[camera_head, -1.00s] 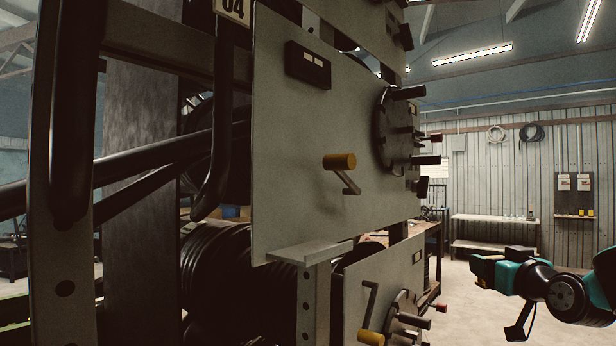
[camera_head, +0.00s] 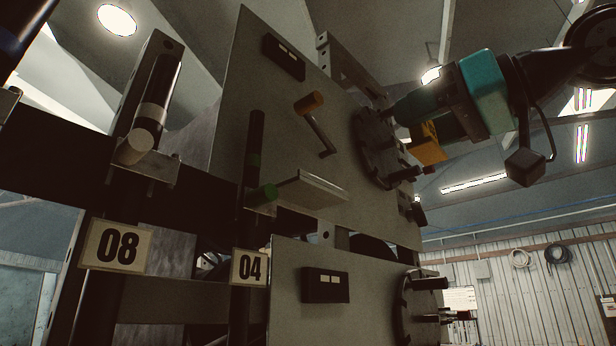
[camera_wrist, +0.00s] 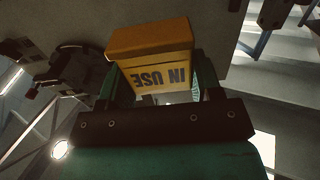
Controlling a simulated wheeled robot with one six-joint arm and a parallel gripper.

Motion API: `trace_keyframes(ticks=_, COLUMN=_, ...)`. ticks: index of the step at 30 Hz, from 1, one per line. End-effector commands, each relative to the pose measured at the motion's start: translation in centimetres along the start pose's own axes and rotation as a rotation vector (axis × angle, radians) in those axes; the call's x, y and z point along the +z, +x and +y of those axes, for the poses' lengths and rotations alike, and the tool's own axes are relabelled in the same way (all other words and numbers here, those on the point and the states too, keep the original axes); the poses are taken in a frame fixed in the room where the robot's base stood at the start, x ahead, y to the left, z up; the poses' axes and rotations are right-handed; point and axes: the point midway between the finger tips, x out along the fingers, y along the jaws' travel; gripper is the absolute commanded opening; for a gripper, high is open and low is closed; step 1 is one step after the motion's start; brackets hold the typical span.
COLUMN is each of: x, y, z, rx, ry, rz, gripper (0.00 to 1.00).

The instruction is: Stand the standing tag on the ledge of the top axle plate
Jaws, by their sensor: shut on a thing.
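The standing tag (camera_wrist: 158,72) is a yellow block marked "IN USE". My gripper (camera_wrist: 160,85) is shut on it, one finger on each side. In the head view the tag (camera_head: 427,145) shows under my teal gripper (camera_head: 430,128), at the right edge of the top axle plate (camera_head: 275,125). This plate is a large grey panel with a crank and a round hub. Its ledge (camera_head: 312,188) is a bare-looking narrow shelf near the plate's lower edge, left of and below the tag. The view is from below, so the ledge's top is hidden.
The dark round hub (camera_head: 380,148) with protruding pegs is close to the tag. The orange-handled crank (camera_head: 316,118) sticks out above the ledge. A lower plate (camera_head: 345,310) is below.

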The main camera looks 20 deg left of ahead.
Motion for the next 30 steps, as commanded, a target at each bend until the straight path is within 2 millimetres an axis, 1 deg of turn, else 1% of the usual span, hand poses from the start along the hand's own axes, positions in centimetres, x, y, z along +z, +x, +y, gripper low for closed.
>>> trace_keyframes(ticks=1, x=-1.2, y=-0.7, z=-1.5, rx=-0.004, ry=-0.001, rz=0.002, gripper=0.36)
trace_keyframes(ticks=3, x=-1.8, y=-1.4, z=-2.7, rx=-0.004, ry=0.001, rz=0.000, gripper=0.36)
trace_keyframes(ticks=6, x=-2.3, y=-1.6, z=-3.7, rx=-0.006, ry=0.004, rz=0.000, gripper=0.36)
trace_keyframes(ticks=8, x=-2.3, y=-1.1, z=-3.9, rx=-0.008, ry=0.005, rz=0.000, gripper=0.36)
trace_keyframes(ticks=11, x=-2.2, y=0.8, z=-4.1, rx=-0.013, ry=0.008, rz=-0.003, gripper=0.36)
trace_keyframes(ticks=21, x=-2.7, y=10.4, z=-4.0, rx=-0.010, ry=0.007, rz=-0.004, gripper=0.36)
trace_keyframes(ticks=24, x=-2.8, y=12.6, z=-4.0, rx=-0.008, ry=0.005, rz=-0.003, gripper=0.36)
trace_keyframes(ticks=27, x=-2.6, y=14.0, z=-3.9, rx=-0.005, ry=0.004, rz=-0.001, gripper=0.36)
trace_keyframes(ticks=30, x=-2.4, y=14.8, z=-3.9, rx=-0.004, ry=0.004, rz=0.000, gripper=0.36)
